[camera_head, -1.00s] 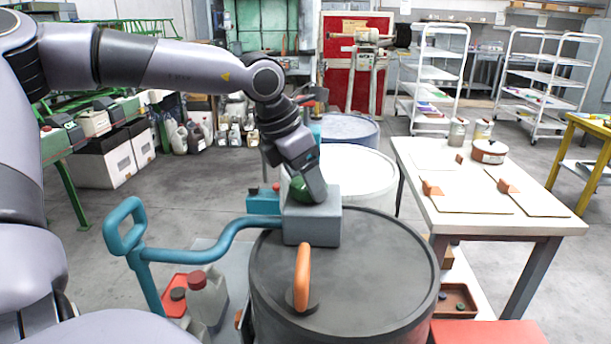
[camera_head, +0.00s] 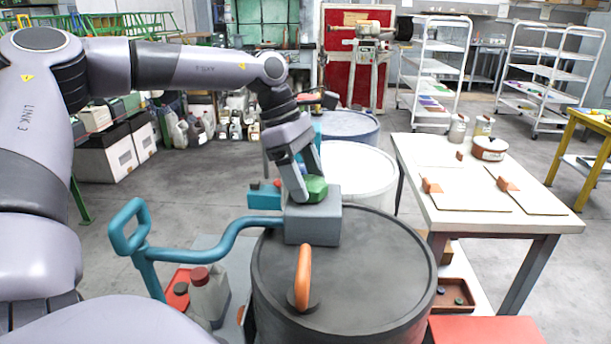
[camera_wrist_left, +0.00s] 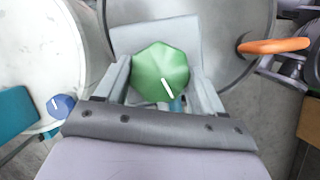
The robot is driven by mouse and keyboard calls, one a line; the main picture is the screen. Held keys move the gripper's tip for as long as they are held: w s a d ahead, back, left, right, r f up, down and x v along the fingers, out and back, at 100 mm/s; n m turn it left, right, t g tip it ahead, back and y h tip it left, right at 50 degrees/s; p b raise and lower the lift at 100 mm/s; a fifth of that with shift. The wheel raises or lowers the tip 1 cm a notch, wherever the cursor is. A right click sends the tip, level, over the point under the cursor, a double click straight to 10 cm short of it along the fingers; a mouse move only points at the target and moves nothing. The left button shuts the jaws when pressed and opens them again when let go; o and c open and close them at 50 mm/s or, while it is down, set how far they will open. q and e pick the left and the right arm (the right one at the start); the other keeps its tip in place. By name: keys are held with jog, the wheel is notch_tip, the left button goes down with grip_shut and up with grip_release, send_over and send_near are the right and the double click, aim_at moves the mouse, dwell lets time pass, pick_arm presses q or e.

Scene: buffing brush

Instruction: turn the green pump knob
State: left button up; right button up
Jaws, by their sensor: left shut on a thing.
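The green pump knob (camera_head: 316,189) sits on top of the grey pump box (camera_head: 313,226) on the dark drum. In the left wrist view the knob (camera_wrist_left: 161,72) is faceted, with a white mark pointing toward the lower right. My left gripper (camera_head: 308,187) comes down on it from above and behind. Its two fingers (camera_wrist_left: 160,82) stand on either side of the knob and are shut on it.
The dark drum (camera_head: 375,262) carries an orange handle (camera_head: 303,275). A teal cart handle (camera_head: 190,253) runs left of the pump. A blue knob (camera_wrist_left: 61,105) is beside it. A white table (camera_head: 455,190) stands at the right, pale and blue drums behind.

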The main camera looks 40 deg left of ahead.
pick_arm(q)
jog(key=m+g, duration=0.1)
jog(key=m, duration=0.1)
jog(key=m+g, duration=0.1)
jog(key=m, duration=0.2)
jog(key=shift+w+m, duration=0.2)
jog(key=shift+m, duration=0.1)
jog(key=m+g, duration=0.1)
jog(key=m, duration=0.2)
jog(key=m+g, duration=0.1)
jog(key=m, duration=0.1)
jog(key=shift+w+m+y, duration=0.15)
jog(key=shift+m+y, duration=0.25)
jog(key=o, duration=1)
jog(key=shift+o, duration=0.2)
jog(key=shift+r, duration=0.1)
jog(key=v, duration=0.7)
jog(key=shift+p, duration=0.4)
jog(key=shift+w, duration=0.1)
